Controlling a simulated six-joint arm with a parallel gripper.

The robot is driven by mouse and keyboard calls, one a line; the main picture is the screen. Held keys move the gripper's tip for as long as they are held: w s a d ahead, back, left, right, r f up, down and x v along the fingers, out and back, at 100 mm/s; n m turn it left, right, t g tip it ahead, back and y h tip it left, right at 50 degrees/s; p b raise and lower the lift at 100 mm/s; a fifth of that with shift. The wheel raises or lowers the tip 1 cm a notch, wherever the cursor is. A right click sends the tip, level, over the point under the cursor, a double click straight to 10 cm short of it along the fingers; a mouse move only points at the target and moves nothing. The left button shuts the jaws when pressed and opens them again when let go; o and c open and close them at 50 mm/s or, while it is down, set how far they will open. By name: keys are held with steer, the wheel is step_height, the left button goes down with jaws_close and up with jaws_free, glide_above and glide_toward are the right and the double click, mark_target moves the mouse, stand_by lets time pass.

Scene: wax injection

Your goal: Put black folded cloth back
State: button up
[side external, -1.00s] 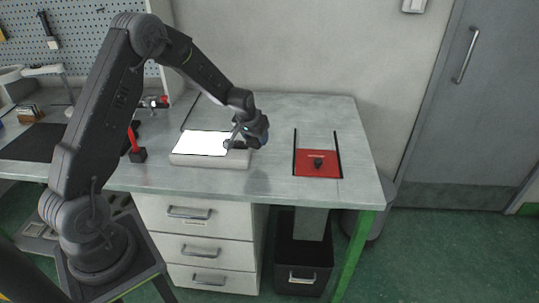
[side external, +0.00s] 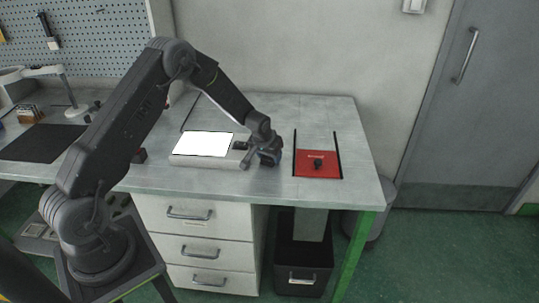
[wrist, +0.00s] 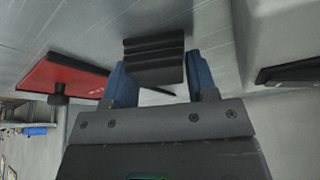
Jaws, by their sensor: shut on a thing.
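The black folded cloth (wrist: 153,59) shows in the wrist view as a dark block with stacked, ridged layers. It sits between the two blue fingers of my gripper (wrist: 155,82), which is shut on it. In the side view my gripper (side external: 268,156) is low over the bench, just right of the white light box and left of the red plate. There the cloth is hidden or too dark to tell from the gripper. I cannot tell whether the cloth touches the bench.
The light box (side external: 205,162) with its bright panel has a small black part (side external: 240,146) at its right end. The red plate (side external: 318,170) with a black knob lies between two black rails to the right. Bare grey bench (side external: 358,150) lies beyond it.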

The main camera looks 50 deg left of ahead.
steer(key=o, duration=1)
steer(key=shift+f, duration=0.1)
steer(key=shift+c, duration=0.2)
steer(key=s+d+r, duration=0.3)
steer(key=s+r, duration=0.1)
steer(key=r, duration=0.3)
steer(key=s+d+r+m, duration=0.1)
steer(key=s+d+r, duration=0.15)
steer(key=r, duration=0.45)
steer(key=s+d+r, duration=0.2)
steer(key=s+r, duration=0.2)
steer(key=r, duration=0.4)
steer(key=s+d+r+m, duration=0.1)
steer(key=s+d+r, duration=0.1)
steer(key=s, duration=0.5)
steer(key=s+d+r+m+t+h, duration=0.1)
steer(key=s+d, duration=0.3)
steer(key=s, duration=0.4)
steer(key=s+d+r+m, duration=0.1)
steer(key=s+d+r, duration=0.2)
steer(key=s, duration=0.4)
steer(key=shift+s+d+r+h, duration=0.25)
steer(key=shift+r+h, duration=0.15)
steer(key=shift+r, duration=0.1)
